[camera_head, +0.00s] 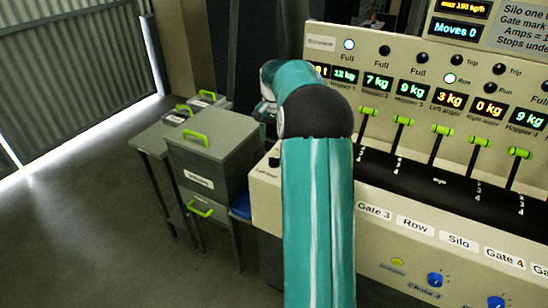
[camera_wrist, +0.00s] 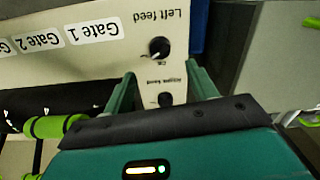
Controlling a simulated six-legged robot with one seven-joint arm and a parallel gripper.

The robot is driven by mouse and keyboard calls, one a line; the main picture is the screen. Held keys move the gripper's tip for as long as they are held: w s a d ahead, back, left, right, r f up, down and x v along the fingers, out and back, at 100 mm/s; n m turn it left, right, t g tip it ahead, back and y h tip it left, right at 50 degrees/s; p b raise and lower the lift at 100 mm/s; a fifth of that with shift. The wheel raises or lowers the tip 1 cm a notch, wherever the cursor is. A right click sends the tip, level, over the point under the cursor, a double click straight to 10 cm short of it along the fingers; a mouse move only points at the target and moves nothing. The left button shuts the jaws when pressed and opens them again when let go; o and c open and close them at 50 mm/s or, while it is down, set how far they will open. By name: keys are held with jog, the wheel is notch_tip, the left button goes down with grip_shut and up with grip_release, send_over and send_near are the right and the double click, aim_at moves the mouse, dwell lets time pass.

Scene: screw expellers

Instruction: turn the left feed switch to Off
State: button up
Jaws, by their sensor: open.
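The left feed switch (camera_wrist: 159,47) is a round black knob on a cream panel, under an upside-down "Left feed" label in the wrist view. A pale pointer mark shows at its lower left; the small position label is too blurred to read surely. My gripper (camera_wrist: 161,69) is open, with one green finger on each side of the switch area and nothing between them. I cannot tell whether the fingers touch the panel. In the head view, my teal arm hides the gripper and most of the panel's left end.
A second black knob (camera_wrist: 166,99) with a small label sits close to the left feed switch, between my fingers. Green-handled levers (camera_head: 403,121) line the console. Grey bins with green handles (camera_head: 205,150) stand left of it. Open floor (camera_head: 80,210) lies further left.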

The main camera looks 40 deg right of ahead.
aim_at(274, 158)
notch_tip(274, 158, down, 9)
jog(key=shift+r, duration=0.15)
jog(key=shift+c, duration=0.3)
jog(key=c, duration=0.9)
